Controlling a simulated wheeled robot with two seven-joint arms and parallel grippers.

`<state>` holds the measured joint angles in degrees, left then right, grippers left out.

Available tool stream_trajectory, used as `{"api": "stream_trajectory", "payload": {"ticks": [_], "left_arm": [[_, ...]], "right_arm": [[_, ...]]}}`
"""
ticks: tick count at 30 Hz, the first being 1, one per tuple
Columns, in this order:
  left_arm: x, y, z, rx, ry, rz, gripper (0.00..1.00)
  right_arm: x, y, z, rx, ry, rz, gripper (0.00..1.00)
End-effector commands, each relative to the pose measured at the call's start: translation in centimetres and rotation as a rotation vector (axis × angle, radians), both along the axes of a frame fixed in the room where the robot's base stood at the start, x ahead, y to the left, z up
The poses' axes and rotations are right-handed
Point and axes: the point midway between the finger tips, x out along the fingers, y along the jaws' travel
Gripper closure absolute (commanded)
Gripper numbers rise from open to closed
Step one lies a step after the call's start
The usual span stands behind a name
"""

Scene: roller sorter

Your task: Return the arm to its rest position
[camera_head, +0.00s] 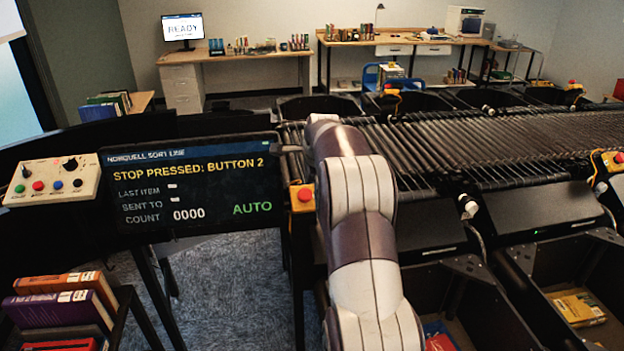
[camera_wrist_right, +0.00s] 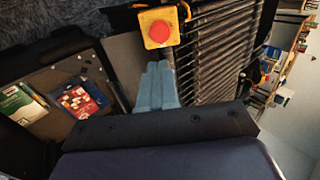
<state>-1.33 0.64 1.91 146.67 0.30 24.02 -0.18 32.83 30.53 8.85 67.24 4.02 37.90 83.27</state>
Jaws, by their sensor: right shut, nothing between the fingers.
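My right arm (camera_head: 362,230) comes up from the bottom of the head view and bends at the near end of the roller line. In the right wrist view my right gripper (camera_wrist_right: 157,66) is shut and empty, with pale blue fingers. The fingertips point toward a red stop button (camera_wrist_right: 160,33) on a yellow box and appear just short of it. In the head view a red stop button (camera_head: 305,194) on a yellow box sits left of the arm. My left gripper is not in view.
The display (camera_head: 190,190) reads "STOP PRESSED: BUTTON 2", AUTO and count 0000. The roller conveyor (camera_head: 470,145) runs right, with dark bins (camera_head: 470,310) below it. A control box (camera_head: 52,182) stands left of the display. Books (camera_head: 66,308) are stacked at lower left.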

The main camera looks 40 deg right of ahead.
Motion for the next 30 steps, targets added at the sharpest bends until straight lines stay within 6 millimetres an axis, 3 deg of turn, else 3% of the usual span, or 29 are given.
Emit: {"api": "stream_trajectory", "payload": {"ticks": [20, 24, 27, 29, 30], "left_arm": [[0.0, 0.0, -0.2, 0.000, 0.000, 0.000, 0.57], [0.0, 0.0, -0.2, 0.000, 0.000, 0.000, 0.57], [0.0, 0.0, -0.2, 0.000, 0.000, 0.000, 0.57], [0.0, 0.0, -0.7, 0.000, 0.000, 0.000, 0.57], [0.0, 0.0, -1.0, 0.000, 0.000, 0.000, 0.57]], "right_arm": [[-0.3, 0.2, 0.6, -0.003, 0.000, 0.004, 1.00], [-0.2, 0.1, 0.6, -0.096, 0.038, 0.138, 1.00], [-2.4, 1.4, -3.6, -0.191, 0.188, 0.386, 1.00], [-4.5, 4.3, -6.6, -0.246, 0.291, 0.601, 1.00], [-5.9, 6.7, -8.3, -0.278, 0.344, 0.743, 1.00]]}}
